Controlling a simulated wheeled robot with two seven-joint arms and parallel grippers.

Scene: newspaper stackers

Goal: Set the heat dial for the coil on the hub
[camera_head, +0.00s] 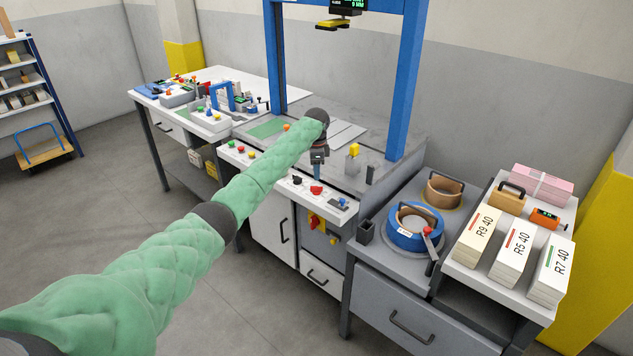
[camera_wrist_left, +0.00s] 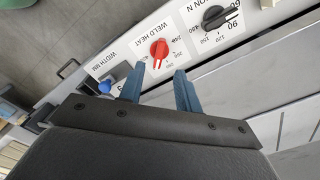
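The red heat dial (camera_wrist_left: 159,49) sits on a white plate marked WELD HEAT in the left wrist view, with a ring of numbers I can only partly read. It also shows on the sloping front panel (camera_head: 316,189) in the head view. My left gripper (camera_wrist_left: 159,72) is open, with its two blue fingers apart and nothing between them; the dial lies just beyond the fingertips. In the head view the left gripper (camera_head: 317,172) hangs just above the panel. A blue coil (camera_head: 408,238) sits on the grey side bench; its label is too small to read. My right gripper is out of view.
A black tension dial (camera_wrist_left: 215,17) and a blue knob (camera_wrist_left: 106,83) near a WIDTH MM label flank the red dial. A brown coil (camera_head: 443,192) lies behind the blue one. White blocks (camera_head: 515,255) marked R9 40, R5 40 and R7 40 stand at right.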

